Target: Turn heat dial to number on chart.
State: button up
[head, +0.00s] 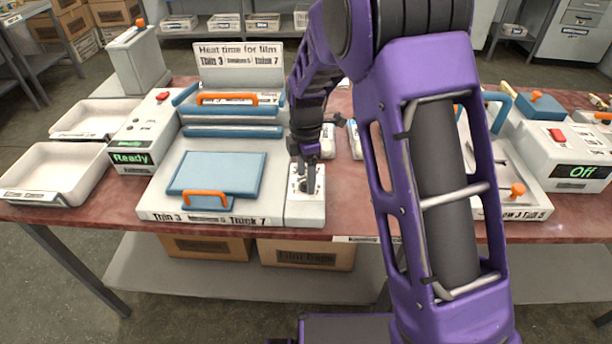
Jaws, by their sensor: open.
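The chart (240,62) stands upright behind the left press and reads "Heat time for film", with "Thin 3", a smaller middle entry that looks like "Standard 5", and "Thick 7". The left press (160,205) has a blue pad, an orange handle and a front label with "Thin 3" and "Thick 7". A white dial panel (305,211) with dark marks sits at its right front corner. My gripper (308,185) points down over this panel, open. It hides most of the dial, so I cannot tell the dial's setting or whether the fingers touch it.
A white control box (149,130) with a red switch and green "Ready" display stands left of the press. Two trays (50,180) lie farther left. A second press with an "Off" display (579,172) stands at right, partly behind my arm. Bare red tabletop (343,192) shows between the presses.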

grip_shut()
dwell(0.4)
